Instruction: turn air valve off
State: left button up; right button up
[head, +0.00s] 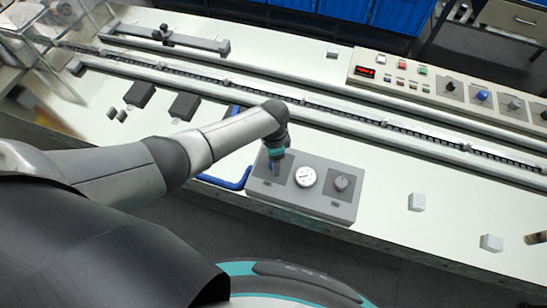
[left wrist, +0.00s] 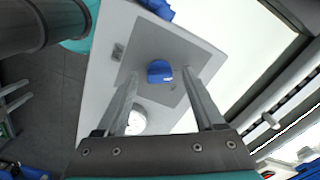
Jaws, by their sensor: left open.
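The grey air panel box (head: 315,202) sits on the near edge of the pale table, with a round white gauge (head: 306,177) and a dark knob (head: 342,184). The blue valve handle is mostly hidden behind my left gripper (head: 273,163) in the head view. In the left wrist view the blue valve handle (left wrist: 159,71) stands on a grey plate (left wrist: 178,47), and the gauge (left wrist: 136,121) shows partly behind a finger. My left gripper (left wrist: 160,75) is open, its fingers on either side of the handle; I cannot tell whether they touch it. My right gripper is not in view.
A blue hose (head: 240,181) runs beside the box. A long conveyor rail (head: 340,113) lies behind it, with a control panel (head: 440,90) beyond. The table between box and rail is clear.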

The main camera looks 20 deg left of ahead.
pick_arm(q)
notch_tip(320, 180, up, 15)
jog(key=p, duration=0.3)
jog(key=shift+r, duration=0.15)
dwell(0.3)
dwell(0.4)
